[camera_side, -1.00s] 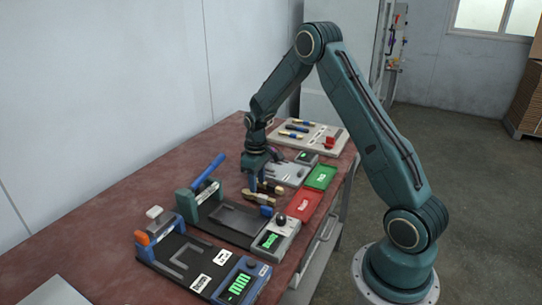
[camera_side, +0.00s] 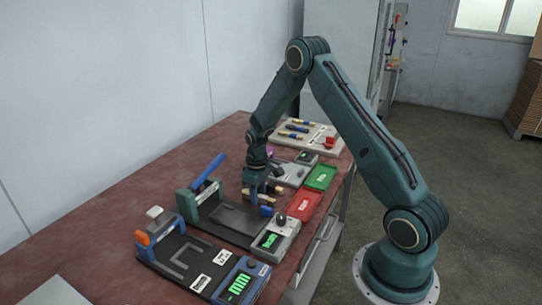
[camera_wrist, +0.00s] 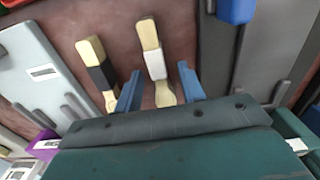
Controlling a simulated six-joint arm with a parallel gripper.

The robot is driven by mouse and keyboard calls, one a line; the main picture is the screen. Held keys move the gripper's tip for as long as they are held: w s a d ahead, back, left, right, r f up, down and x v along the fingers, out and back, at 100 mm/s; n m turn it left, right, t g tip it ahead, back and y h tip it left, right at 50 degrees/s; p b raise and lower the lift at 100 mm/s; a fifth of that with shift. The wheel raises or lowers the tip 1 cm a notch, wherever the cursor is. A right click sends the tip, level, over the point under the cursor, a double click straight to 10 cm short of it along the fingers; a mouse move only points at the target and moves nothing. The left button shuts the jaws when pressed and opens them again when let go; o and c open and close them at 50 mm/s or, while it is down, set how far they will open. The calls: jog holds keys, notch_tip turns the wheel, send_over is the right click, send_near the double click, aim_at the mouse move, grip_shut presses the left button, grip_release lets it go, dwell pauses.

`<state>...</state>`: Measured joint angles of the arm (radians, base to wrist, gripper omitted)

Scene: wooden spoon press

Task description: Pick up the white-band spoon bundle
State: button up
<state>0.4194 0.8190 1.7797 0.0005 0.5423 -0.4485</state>
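The white-band spoon bundle (camera_wrist: 155,62) is pale wood with a white band and lies on the table, in the wrist view. My gripper (camera_wrist: 159,90) is open, with one blue finger on each side of that bundle and visible gaps between. A similar bundle with a black band (camera_wrist: 99,74) lies to the left, outside the left finger. In the side view my gripper (camera_side: 262,198) is low over the table among the bundles and partly hides them. I cannot tell there which bundle is which.
A press with a blue lever (camera_side: 207,170) stands close to the left of my gripper. A press with an orange part (camera_side: 143,238) is nearer the camera. Red (camera_side: 304,206) and green (camera_side: 320,177) trays lie to the right.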

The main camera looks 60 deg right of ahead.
grip_shut()
jog(key=shift+r, duration=0.15)
notch_tip(320, 180, up, 20)
dwell(0.8)
dwell(0.5)
